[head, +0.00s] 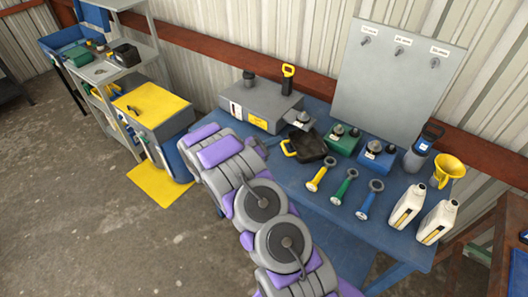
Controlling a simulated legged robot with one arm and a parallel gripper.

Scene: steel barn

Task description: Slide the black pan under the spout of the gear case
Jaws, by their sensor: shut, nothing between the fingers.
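The black pan (313,145) rests on the blue table, with its yellow handle (288,148) on its left side. The gear case (258,103) is a grey box with a yellow label, a dark cap and a yellow-and-black handle on top. It stands at the back left of the table, left of and behind the pan. My gripper (261,148) is small in view at the end of my grey and purple arm. It is shut and empty, left of the pan's handle and apart from it, in front of the gear case.
Several coloured ring-ended tools, white bottles (407,207) and a yellow funnel (447,171) lie rightward. The table front (320,215) is clear.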

